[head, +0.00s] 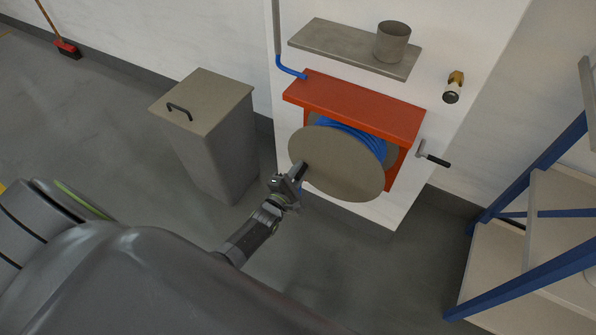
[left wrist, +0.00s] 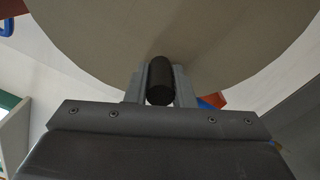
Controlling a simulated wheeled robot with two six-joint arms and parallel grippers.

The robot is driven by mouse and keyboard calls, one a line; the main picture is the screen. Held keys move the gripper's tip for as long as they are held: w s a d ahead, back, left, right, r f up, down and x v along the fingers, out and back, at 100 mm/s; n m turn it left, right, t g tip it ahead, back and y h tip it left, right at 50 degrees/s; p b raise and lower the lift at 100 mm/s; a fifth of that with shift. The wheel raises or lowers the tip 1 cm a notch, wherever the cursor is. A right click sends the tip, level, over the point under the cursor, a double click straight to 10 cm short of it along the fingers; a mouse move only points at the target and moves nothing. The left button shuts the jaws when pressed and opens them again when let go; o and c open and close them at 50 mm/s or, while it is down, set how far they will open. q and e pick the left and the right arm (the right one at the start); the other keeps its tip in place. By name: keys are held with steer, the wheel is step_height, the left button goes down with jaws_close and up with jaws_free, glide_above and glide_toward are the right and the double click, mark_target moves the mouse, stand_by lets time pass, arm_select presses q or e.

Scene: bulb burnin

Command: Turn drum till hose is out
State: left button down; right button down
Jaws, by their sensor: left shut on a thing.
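The hose drum (head: 335,165) is a round grey-beige disc in front of an orange housing (head: 355,103) on the white wall. Blue hose (head: 362,138) is wound behind the disc. A blue length of hose or pipe (head: 290,70) runs at the housing's upper left. My left gripper (head: 298,175) is at the lower left part of the disc. In the left wrist view its fingers are shut on a black knob (left wrist: 160,80) that stands out from the disc (left wrist: 160,30). My right gripper is not in view.
A grey bin (head: 210,130) with a handled lid stands left of the drum. A shelf (head: 350,50) with a grey pot (head: 392,42) is above. A black-handled crank (head: 433,158) and a brass fitting (head: 453,88) are to the right. A blue-framed rack (head: 540,175) stands far right.

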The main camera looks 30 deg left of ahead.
arm_select(q)
steer(key=shift+s+f, duration=0.1)
steer(key=c, duration=1.3)
jaws_free()
steer(key=shift+d, duration=0.1)
steer(key=shift+o, duration=0.2)
steer(key=shift+s, duration=0.5)
steer(key=s+p, duration=0.2)
steer(key=s, duration=1.4)
steer(key=shift+s+a+p, duration=0.15)
steer(key=shift+a+p, duration=0.15)
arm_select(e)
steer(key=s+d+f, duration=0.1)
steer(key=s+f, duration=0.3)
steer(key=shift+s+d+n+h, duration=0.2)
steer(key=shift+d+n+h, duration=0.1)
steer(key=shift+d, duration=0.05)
